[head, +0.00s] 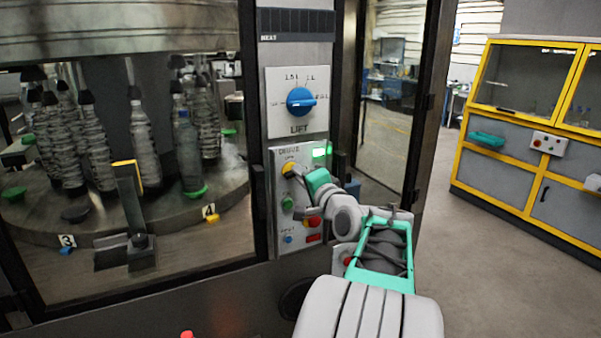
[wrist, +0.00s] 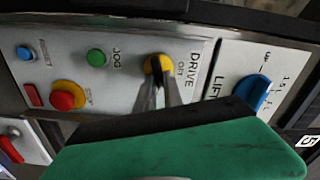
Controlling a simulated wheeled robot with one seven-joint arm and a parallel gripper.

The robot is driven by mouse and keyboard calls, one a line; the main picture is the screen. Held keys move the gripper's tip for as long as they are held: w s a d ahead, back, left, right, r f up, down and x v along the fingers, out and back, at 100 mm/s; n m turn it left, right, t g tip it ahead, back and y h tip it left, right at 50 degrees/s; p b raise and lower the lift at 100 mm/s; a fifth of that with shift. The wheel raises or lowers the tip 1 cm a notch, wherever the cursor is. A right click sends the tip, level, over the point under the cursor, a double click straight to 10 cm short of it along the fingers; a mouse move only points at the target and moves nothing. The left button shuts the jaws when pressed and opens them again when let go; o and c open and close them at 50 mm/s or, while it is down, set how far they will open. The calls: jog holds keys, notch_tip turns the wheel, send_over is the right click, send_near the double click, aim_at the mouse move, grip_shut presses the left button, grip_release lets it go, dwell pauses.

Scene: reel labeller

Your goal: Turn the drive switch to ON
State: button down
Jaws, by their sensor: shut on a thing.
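The drive switch is a round yellow knob (head: 288,170) on the grey control panel (head: 277,236), below the blue LIFT knob. In the wrist view the yellow drive switch (wrist: 154,66) sits beside the DRIVE lettering. My gripper (head: 296,172) reaches the panel from the right, and its fingertips (wrist: 158,84) are shut on the drive switch. The fingers hide part of the knob, so I cannot tell its exact turn position. A green lamp (head: 320,152) glows at the panel's upper right.
The blue LIFT knob (head: 300,100) is above, also in the wrist view (wrist: 252,92). A green JOG button (wrist: 96,57), a blue button (wrist: 25,53) and a red stop button (wrist: 66,97) lie nearby. Glass with bottles behind it is left. Open floor (head: 470,280) lies right.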

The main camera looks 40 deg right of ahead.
jog(key=shift+f+m+p, duration=0.1)
jog(key=shift+m+p, duration=0.6)
jog(key=shift+m, duration=1)
jog(key=c, duration=1.5)
grip_release()
jog(key=shift+f, duration=0.1)
jog(key=shift+o, duration=0.2)
jog(key=b+v, duration=0.2)
jog(key=v, duration=0.6)
